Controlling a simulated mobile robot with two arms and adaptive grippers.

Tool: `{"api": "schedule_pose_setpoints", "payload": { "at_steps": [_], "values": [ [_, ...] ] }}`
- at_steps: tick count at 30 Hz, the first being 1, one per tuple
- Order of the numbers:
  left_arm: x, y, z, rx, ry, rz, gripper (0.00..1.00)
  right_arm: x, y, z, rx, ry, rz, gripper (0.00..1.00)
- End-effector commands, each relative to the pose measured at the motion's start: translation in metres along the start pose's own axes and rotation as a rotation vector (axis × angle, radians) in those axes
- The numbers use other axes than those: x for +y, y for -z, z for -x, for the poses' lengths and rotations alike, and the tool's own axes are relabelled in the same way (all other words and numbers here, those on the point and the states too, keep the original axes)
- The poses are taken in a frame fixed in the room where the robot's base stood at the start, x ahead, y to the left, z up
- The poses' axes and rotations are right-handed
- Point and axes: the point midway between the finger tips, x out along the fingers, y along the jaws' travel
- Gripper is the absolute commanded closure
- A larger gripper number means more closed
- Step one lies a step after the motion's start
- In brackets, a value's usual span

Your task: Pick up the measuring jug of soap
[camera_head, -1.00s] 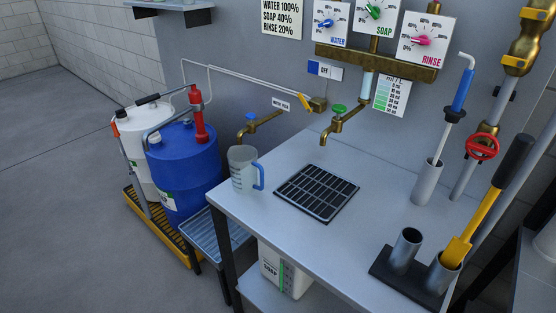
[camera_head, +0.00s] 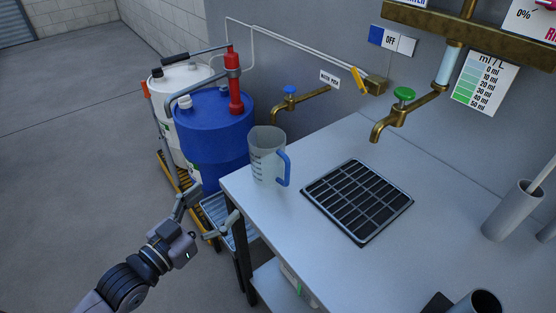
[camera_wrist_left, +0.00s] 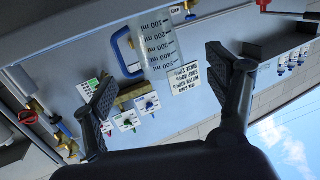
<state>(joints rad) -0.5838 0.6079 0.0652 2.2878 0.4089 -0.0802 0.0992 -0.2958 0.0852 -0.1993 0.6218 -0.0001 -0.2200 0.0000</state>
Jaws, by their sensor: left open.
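The measuring jug (camera_head: 266,160) is clear with a blue handle and dark markings. It stands upright at the left corner of the table, its handle toward the right. In the left wrist view the jug (camera_wrist_left: 160,45) shows beyond the fingers with its ml scale and blue handle. My left gripper (camera_head: 206,215) is open and empty, lower left of the jug and apart from it. Its two fingers also show spread in the left wrist view (camera_wrist_left: 165,85). I cannot tell how much soap is inside. My right gripper is not in view.
A black drain grate (camera_head: 358,201) lies right of the jug. A brass tap with a green knob (camera_head: 404,95) and one with a blue knob (camera_head: 291,90) stick out from the wall. A blue drum (camera_head: 212,140) stands behind left. A grey cylinder (camera_head: 512,212) stands at the right.

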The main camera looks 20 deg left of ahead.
Motion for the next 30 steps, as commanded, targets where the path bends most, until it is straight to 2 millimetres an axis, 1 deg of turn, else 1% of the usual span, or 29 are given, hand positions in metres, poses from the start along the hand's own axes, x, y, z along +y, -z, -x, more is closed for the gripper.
{"api": "schedule_pose_setpoints", "payload": {
  "at_steps": [2, 5, 13, 22, 25, 30],
  "values": [
    [0.005, 0.009, -0.001, 0.018, -0.013, 0.000, 0.20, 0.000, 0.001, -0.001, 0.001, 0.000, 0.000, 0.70],
    [0.006, 0.014, -0.010, 0.025, -0.016, 0.000, 0.20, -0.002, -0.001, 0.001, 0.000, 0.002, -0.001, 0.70],
    [0.007, 0.016, -0.053, 0.027, -0.016, 0.000, 0.20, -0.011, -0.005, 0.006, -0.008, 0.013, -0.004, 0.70],
    [0.008, 0.017, -0.105, 0.024, -0.015, 0.000, 0.20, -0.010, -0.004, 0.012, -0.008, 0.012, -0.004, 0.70],
    [0.008, 0.016, -0.115, 0.023, -0.015, 0.000, 0.20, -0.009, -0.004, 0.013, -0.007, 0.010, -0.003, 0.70],
    [0.009, 0.017, -0.125, 0.022, -0.016, -0.001, 0.20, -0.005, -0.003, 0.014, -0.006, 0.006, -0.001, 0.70]
  ]
}}
